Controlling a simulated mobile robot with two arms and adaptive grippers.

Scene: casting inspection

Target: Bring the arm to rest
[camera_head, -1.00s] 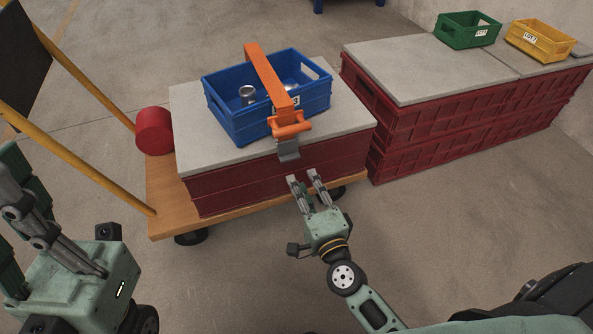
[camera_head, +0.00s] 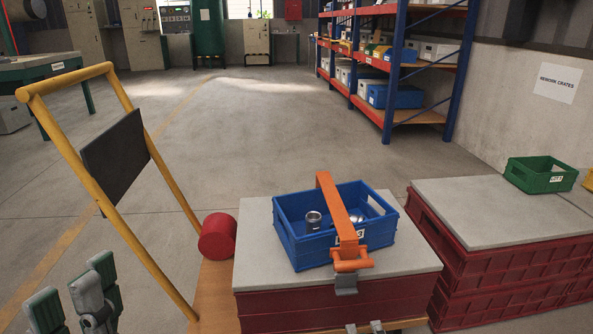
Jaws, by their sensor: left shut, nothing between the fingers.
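My left gripper (camera_head: 84,296) shows at the lower left edge. Its green and grey fingers point up, and it is shut with nothing between the fingers. It is in the air, left of the trolley and apart from the blue bin. The rest of both arms is out of view.
A blue bin (camera_head: 288,237) with metal parts and an orange handle (camera_head: 341,218) across it stands on the grey-topped stack on the yellow-railed trolley (camera_head: 62,148). A green bin (camera_head: 540,175) is at right. Open floor lies behind.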

